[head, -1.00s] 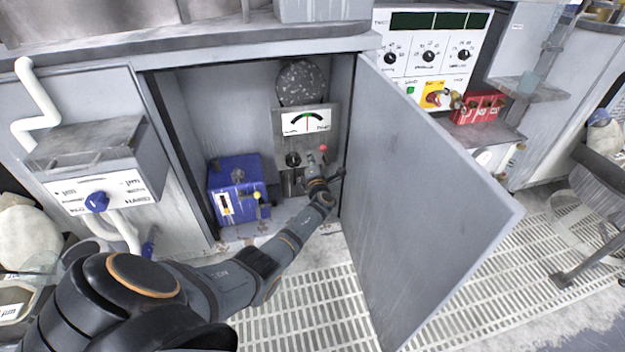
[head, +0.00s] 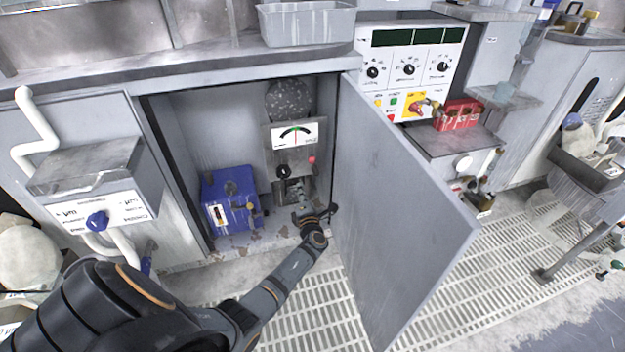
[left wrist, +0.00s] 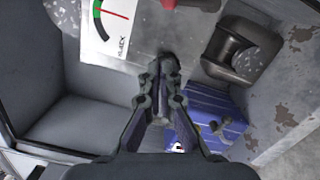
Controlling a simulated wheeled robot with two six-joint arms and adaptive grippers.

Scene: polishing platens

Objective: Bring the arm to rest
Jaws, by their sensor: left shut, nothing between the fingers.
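My left arm comes in from the lower left of the head view and reaches into the mouth of an open cabinet. Its gripper (head: 300,196) is in front of the grey gauge unit, below its dial. In the left wrist view the left gripper (left wrist: 166,62) has its fingers together with nothing between them. The gauge unit (head: 296,157) has a white dial with a green band and a black knob. Its dial (left wrist: 108,22) also shows in the left wrist view. My right gripper is in neither view.
The cabinet door (head: 395,200) stands open to the right of my arm. A blue box (head: 229,190) sits on the cabinet floor left of the gripper. A control panel (head: 408,72) and a red box (head: 458,115) are beyond the door. The grated floor (head: 310,315) in front is clear.

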